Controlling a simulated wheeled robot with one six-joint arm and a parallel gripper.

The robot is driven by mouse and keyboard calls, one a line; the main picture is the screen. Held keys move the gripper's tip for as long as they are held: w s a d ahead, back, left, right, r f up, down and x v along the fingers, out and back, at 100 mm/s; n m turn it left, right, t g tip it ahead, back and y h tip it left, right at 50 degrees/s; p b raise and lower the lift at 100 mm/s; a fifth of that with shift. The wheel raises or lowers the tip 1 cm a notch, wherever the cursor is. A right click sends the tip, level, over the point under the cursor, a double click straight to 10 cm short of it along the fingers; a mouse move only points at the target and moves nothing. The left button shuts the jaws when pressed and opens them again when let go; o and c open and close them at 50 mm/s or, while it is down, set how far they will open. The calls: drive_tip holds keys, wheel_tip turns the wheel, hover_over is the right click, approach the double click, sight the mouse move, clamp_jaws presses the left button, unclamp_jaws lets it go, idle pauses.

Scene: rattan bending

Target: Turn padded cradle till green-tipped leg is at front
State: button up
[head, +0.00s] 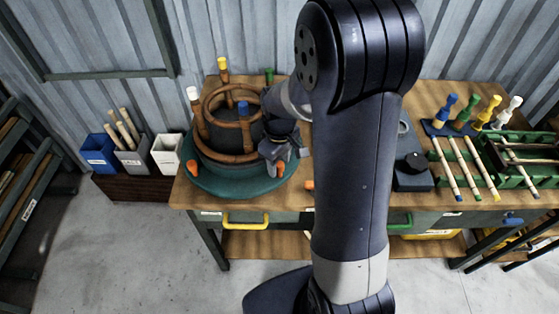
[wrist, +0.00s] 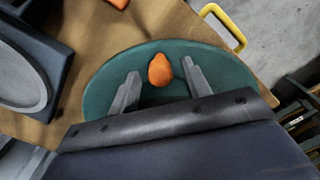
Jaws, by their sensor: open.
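The padded cradle (head: 222,143) is a dark round drum with brown rattan hoops on a green round base (head: 208,186), at the left of the bench in the head view. Its upright legs have coloured tips: blue (head: 243,108) at front, white (head: 192,93) at left, yellow (head: 222,63) at back left. The green tip (head: 269,74) shows at the back right, its leg mostly hidden. My gripper (head: 285,160) is at the cradle's right side. In the wrist view my open gripper (wrist: 160,85) has an orange knob (wrist: 160,70) on the green base between its fingers; contact is unclear.
An orange piece (head: 308,185) lies on the bench just right of the base. A dark box (head: 412,175) and a green rack with sticks (head: 530,155) stand further right. Several bins (head: 131,157) stand left of the bench. My arm hides the middle.

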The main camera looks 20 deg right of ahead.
drive_tip(key=shift+f, duration=0.1)
drive_tip(key=shift+c, duration=0.5)
clamp_jaws()
